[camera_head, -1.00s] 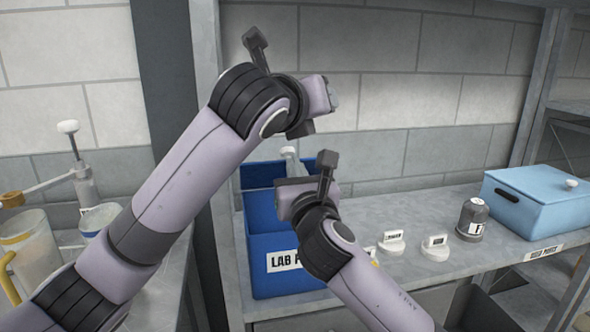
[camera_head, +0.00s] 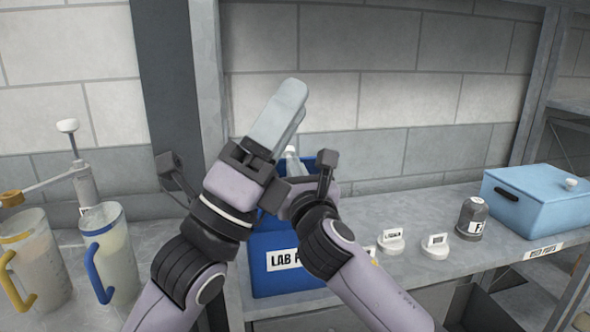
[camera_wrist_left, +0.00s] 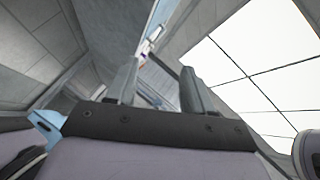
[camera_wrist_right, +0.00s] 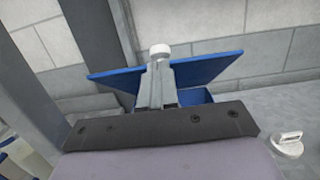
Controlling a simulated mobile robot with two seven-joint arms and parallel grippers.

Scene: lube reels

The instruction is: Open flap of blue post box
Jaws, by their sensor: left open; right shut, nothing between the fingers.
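The blue post box (camera_head: 285,280), with a label reading "LAB P...", stands on the grey shelf behind my arms. Its top is largely hidden in the head view. In the right wrist view a wide blue panel (camera_wrist_right: 210,68), seemingly the flap, is tilted behind my right gripper (camera_wrist_right: 160,68). A white round knob (camera_wrist_right: 160,50) shows just beyond the fingertips; whether they touch it or the panel I cannot tell. My right gripper is shut and empty. My left gripper (camera_head: 290,95) is open and empty, pointing up in front of the wall. Its fingers (camera_wrist_left: 158,75) are apart.
White labelled pieces (camera_head: 436,246), a grey canister (camera_head: 472,218) and a light blue lidded box (camera_head: 540,200) stand on the shelf to the right. Two jugs (camera_head: 108,255) are at the left, beside a grey upright post (camera_head: 208,130). My two wrists are close together.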

